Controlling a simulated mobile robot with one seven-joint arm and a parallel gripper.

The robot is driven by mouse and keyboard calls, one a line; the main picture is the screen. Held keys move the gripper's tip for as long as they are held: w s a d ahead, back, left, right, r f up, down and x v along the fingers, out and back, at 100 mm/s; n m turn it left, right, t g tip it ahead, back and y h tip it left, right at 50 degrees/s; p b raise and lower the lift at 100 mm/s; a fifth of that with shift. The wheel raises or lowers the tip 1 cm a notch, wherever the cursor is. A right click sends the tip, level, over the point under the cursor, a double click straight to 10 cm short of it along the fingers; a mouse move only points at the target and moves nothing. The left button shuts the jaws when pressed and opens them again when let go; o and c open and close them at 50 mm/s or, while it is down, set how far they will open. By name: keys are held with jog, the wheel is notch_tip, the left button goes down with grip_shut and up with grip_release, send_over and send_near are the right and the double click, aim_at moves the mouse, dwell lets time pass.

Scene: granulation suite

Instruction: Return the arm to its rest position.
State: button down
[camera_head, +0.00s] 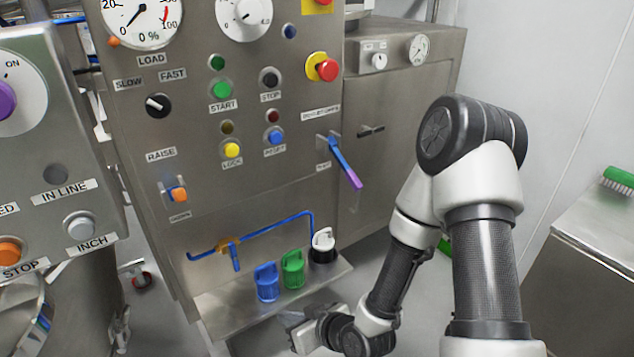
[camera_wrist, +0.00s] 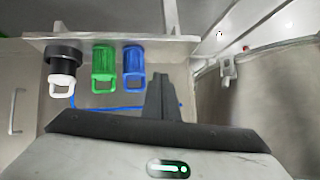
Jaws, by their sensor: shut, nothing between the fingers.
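My arm (camera_head: 480,230) reaches down in front of the steel control cabinet (camera_head: 240,170) in the head view. My gripper (camera_head: 292,325) is low, below and in front of the cabinet's small shelf, and its fingertips are hard to make out there. In the wrist view, the gripper fingers (camera_wrist: 163,98) are together with nothing between them. They appear beside the blue coupling, without clear contact.
The shelf (camera_head: 225,315) bears a blue coupling (camera_head: 266,282), a green coupling (camera_head: 292,269) and a white-and-black coupling (camera_head: 323,246). A lever (camera_head: 345,162) with a purple tip sticks out above. A steel bench (camera_head: 590,235) with a green brush (camera_head: 619,177) is at right.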

jog(key=w+d+r+m+h, duration=0.25)
jog(key=d+r+h, duration=0.45)
jog(key=d+r, duration=1.05)
jog(key=s+d+r+m+g, duration=0.1)
jog(key=s+d+r+m, duration=0.25)
jog(key=s+r, duration=1.2)
notch_tip(320, 180, up, 24)
jog(key=p, duration=2.4)
jog(key=shift+s+a+m+h, duration=0.25)
jog(key=shift+a+m+h, duration=0.05)
jog(key=shift+m+h, duration=0.1)
